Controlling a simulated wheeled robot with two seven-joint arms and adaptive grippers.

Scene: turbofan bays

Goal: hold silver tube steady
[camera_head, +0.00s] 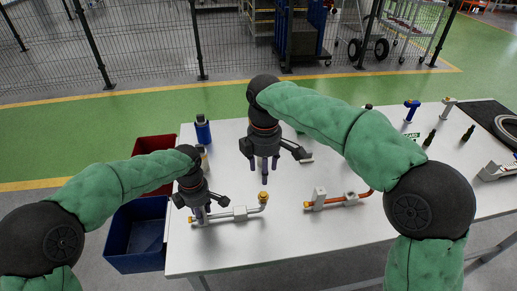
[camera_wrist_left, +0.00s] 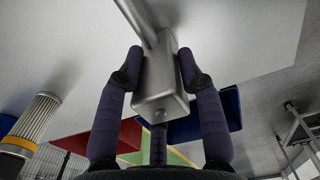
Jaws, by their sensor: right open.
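My left gripper (camera_head: 203,216) points down at the tube's left end. In the left wrist view its two fingers (camera_wrist_left: 162,65) press on both sides of a grey metal block (camera_wrist_left: 160,90) of the tube. My right gripper (camera_head: 265,176) is open and empty, pointing down above the table, behind the tube and apart from it.
A blue bin (camera_head: 135,235) and a red bin (camera_head: 155,143) stand left of the table (camera_head: 290,240). A blue bottle (camera_head: 203,130) stands at the back left. The table's front middle is clear.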

